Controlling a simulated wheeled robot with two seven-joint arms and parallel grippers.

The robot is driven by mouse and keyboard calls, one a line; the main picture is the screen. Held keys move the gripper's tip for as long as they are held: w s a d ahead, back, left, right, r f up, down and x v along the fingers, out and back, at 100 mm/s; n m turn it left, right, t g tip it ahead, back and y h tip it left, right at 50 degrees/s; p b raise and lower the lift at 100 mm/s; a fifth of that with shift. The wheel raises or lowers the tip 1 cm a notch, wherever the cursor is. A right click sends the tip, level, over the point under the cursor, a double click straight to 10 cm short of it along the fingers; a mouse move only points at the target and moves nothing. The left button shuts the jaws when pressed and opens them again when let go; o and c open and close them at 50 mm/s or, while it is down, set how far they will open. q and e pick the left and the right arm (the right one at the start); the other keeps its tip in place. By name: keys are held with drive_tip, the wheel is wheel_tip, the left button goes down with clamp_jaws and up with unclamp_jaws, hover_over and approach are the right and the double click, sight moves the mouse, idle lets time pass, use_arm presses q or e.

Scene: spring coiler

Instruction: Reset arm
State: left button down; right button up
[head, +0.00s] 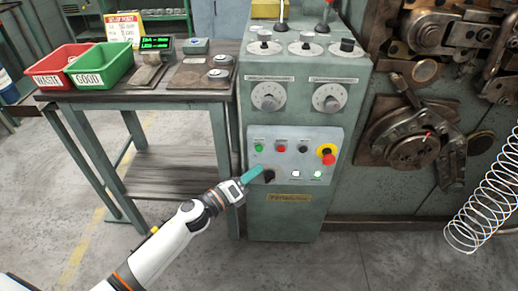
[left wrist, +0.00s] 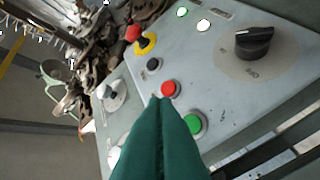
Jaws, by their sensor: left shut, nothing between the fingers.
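My left gripper (head: 252,175) has teal fingers and is shut and empty. In the head view its tips are in front of the lower left of the control panel (head: 325,146), beside the black selector knob (head: 269,176). In the left wrist view the closed fingers (left wrist: 163,103) point at the panel, their tips overlapping the lower edge of the red button (left wrist: 171,88); I cannot tell whether they touch the panel. The green button (left wrist: 196,124), black button (left wrist: 153,64) and selector knob (left wrist: 254,43) show around them. My right gripper is not in view.
A red emergency stop on a yellow ring (head: 327,154) is at the panel's right. Dials (head: 268,97) and levers (head: 327,22) are above. A side table (head: 180,92) with red (head: 56,62) and green (head: 100,63) bins stands left. A wire coil (head: 487,205) hangs at right.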

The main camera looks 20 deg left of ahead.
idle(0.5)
